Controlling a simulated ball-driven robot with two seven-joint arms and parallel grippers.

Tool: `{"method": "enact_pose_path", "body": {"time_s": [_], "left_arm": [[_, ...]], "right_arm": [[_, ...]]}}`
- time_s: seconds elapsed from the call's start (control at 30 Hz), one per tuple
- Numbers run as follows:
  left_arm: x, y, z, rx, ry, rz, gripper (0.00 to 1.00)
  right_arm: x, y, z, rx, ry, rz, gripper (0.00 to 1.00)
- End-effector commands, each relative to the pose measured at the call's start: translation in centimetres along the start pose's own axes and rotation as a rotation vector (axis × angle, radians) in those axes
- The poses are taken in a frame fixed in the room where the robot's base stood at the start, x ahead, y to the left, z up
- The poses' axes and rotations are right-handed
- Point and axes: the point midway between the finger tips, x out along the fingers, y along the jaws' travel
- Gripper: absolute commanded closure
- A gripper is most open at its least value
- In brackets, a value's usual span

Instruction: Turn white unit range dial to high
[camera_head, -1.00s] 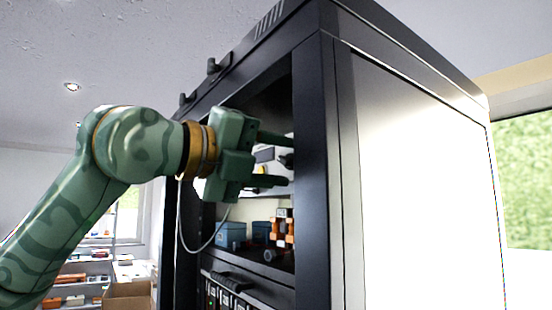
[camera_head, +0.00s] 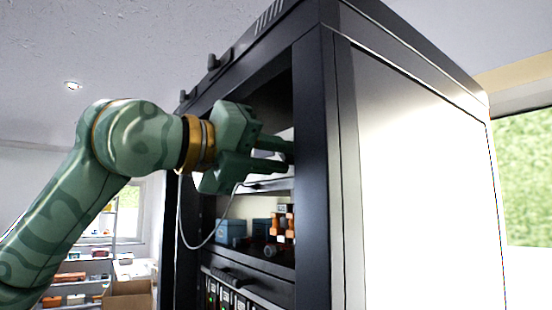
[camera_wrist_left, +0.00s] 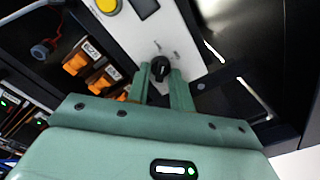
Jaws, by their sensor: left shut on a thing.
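The white unit (camera_wrist_left: 132,34) shows in the left wrist view as a white panel with a yellow round part and a dark display. Its black range dial (camera_wrist_left: 160,68) has small markings beside it, too small to read. My left gripper (camera_wrist_left: 159,74) has its two green fingers on either side of the dial and is shut on it. In the head view my left gripper (camera_head: 287,156) reaches into the black cabinet; the dial is hidden there by the fingers and cabinet frame. My right gripper is in neither view.
The black cabinet (camera_head: 312,150) has a front post close beside my left fingers. Orange parts (camera_head: 284,222) and a blue box (camera_head: 231,232) sit on the shelf below. A pale cable (camera_head: 183,225) hangs in front of the opening.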

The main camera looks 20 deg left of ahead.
Motion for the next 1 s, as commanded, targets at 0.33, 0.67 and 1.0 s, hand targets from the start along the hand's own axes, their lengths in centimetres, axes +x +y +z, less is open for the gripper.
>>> {"method": "enact_pose_path", "body": {"time_s": [0.33,0.67,1.0], "left_arm": [[0.06,0.24,-0.07,0.325,0.003,0.002,1.0],[0.06,0.35,0.01,0.639,0.004,0.003,1.0],[0.07,0.43,0.08,0.961,0.006,0.001,1.0]], "right_arm": [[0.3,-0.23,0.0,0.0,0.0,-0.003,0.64],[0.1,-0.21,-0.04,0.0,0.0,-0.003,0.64],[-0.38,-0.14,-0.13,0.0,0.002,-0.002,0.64]]}}
